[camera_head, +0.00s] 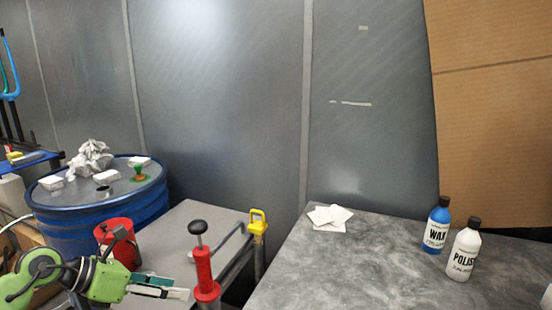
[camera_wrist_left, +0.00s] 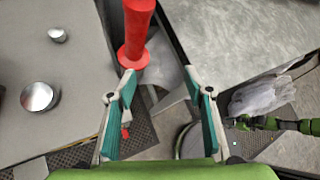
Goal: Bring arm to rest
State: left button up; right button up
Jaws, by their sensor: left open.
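My left gripper (camera_head: 168,292) is at the bottom left of the head view, low beside the grey table. It also shows in the left wrist view (camera_wrist_left: 158,84), its two teal-padded fingers spread with nothing held between them. A red cylindrical tool (camera_head: 205,272) with a black knob stands just right of the left gripper in the head view.
A blue drum (camera_head: 150,195) carries crumpled cloth (camera_head: 90,158) and white blocks. A red cup (camera_head: 120,235) stands near my left arm. The marbled table (camera_head: 330,275) holds white sheets (camera_head: 329,217), a wax bottle (camera_head: 437,228) and a polish bottle (camera_head: 463,255); its middle is clear.

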pick_arm(q)
jog(key=d+r+n+t+h, duration=0.5)
jog(key=d+r+n+t, duration=0.5)
jog(key=n, duration=0.2)
jog(key=a+f+n+t+y, duration=0.45)
jog(key=a+n+y, duration=0.35)
jog(key=n+y, duration=0.5)
jog(key=s+a+f+n+g+y, duration=0.1)
jog(key=s+a+f+n+g, duration=0.1)
jog(key=s+f+n+g, duration=0.35)
jog(key=s+a+f+n+g+y, duration=0.2)
jog(key=f+n, duration=0.4)
jog(key=f, duration=0.4)
jog(key=s+d+f+n+g+h, duration=0.1)
jog(key=s+d+f+g, duration=0.2)
jog(key=s, duration=0.5)
jog(key=s+d+f+n+g+h, duration=0.1)
jog(key=s+f+n+g, duration=0.15)
jog(key=s+f, duration=0.4)
jog(key=s+d+f+n+g, duration=0.1)
jog(key=s+f+g, duration=0.3)
jog(key=s, duration=0.4)
notch_tip(320, 180, down, 24)
jog(key=s+g, duration=0.1)
jog(key=s+a+f+g, duration=0.1)
jog(key=s+a+f, duration=0.1)
jog(key=s+f, duration=1.5)
jog(key=shift+a+f+m, duration=0.3)
jog(key=shift+f, duration=0.05)
